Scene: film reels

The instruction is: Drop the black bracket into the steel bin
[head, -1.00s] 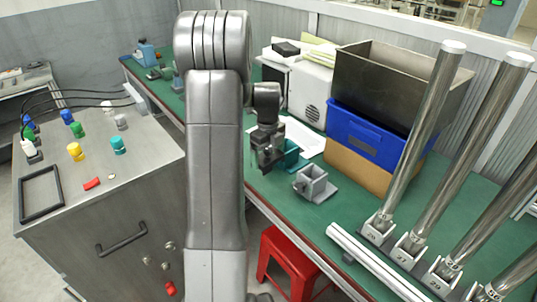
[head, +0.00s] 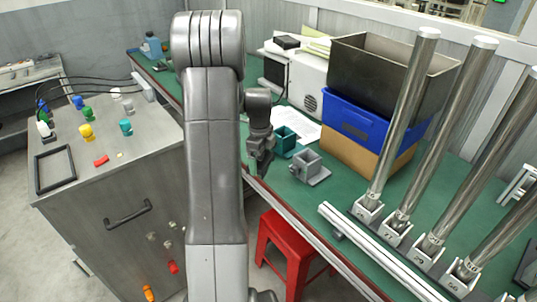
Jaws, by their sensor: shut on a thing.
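The steel bin (head: 437,92), an open dark grey metal box, stands on top of a blue crate at the back of the green bench. My gripper (head: 260,168) hangs over the bench's near edge, left of and lower than the bin. It is shut on a dark piece, which I take to be the black bracket; its outline can hardly be told from the jaws. A teal bracket (head: 285,140) and a grey bracket (head: 311,170) sit on the bench just right of my gripper.
The blue crate (head: 375,130) rests on a cardboard box (head: 350,160). Several steel posts (head: 405,115) rise at the right, close to the bin. A white machine (head: 305,80) stands left of the bin. A red stool (head: 285,245) is below the bench edge.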

